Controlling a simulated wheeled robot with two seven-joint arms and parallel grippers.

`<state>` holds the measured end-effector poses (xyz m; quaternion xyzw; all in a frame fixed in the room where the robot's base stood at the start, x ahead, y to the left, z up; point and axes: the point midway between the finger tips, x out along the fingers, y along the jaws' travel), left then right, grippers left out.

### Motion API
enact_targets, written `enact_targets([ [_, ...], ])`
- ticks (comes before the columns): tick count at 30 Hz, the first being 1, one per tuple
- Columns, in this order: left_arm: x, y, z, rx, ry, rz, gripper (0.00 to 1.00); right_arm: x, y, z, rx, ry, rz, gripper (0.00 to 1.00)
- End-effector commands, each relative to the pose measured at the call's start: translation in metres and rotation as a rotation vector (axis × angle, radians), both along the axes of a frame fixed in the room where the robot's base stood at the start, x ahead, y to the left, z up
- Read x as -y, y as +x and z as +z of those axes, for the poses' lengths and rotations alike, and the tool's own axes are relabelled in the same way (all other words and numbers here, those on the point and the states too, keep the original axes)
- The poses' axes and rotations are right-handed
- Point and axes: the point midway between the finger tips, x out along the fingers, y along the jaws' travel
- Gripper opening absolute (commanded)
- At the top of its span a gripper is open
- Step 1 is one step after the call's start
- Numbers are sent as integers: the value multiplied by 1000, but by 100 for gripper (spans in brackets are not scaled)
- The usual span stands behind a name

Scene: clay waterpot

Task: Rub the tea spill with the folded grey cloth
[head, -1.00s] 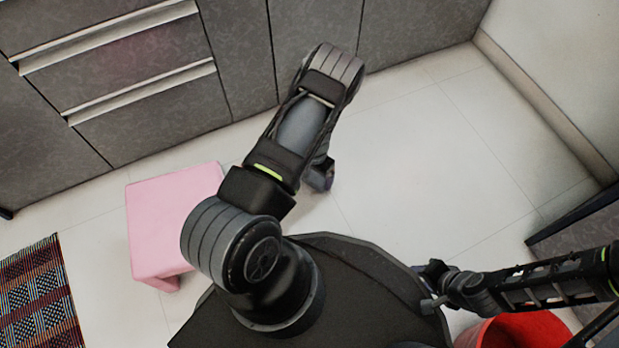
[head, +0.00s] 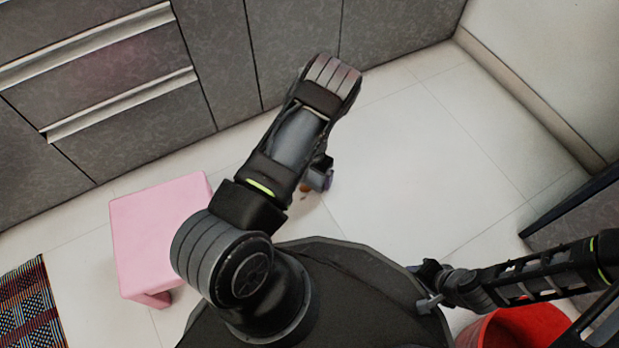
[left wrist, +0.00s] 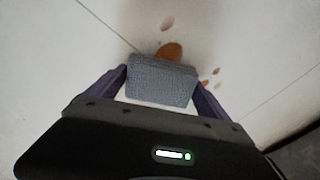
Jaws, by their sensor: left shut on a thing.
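The folded grey cloth (left wrist: 162,82) is a small thick pad between the two purple fingers of my left gripper (left wrist: 160,75) in the left wrist view. The gripper is shut on it. The brown tea spill (left wrist: 171,50) lies on the pale floor just beyond the cloth, which partly covers it in that view. Small drops lie beyond and to the right. I cannot tell whether the cloth touches the floor. In the head view my left gripper (head: 319,176) is beside the spill (head: 304,189), with the cloth hidden. My right gripper (head: 430,290) is at lower right, its jaws unclear.
A pink stool (head: 160,235) stands left of my left arm. Grey cabinets (head: 290,45) line the back. A red bucket (head: 515,328) is at lower right, and a patterned mat (head: 30,308) at lower left. The tiled floor right of the left gripper is clear.

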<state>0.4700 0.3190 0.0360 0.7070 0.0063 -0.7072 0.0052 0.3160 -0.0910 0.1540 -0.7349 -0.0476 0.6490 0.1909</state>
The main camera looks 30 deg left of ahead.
Motion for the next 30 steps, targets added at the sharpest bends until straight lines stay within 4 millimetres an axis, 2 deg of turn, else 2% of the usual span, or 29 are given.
enact_targets([
  [1, 1, 1, -1, 1, -2, -1, 58, -1, -7, -1, -14, 1, 9, 36],
  [10, 3, 4, -2, 3, -3, -3, 58, -1, -7, -4, -15, 1, 12, 36],
  [16, 10, 17, -2, 4, -2, -5, 58, -1, -7, -13, -15, 1, 13, 36],
  [21, 15, 27, 0, 1, -2, -3, 58, -1, -7, -12, -15, 1, 13, 36],
  [30, 16, 29, 1, 1, -2, 0, 58, -1, -7, -11, -14, 1, 14, 36],
])
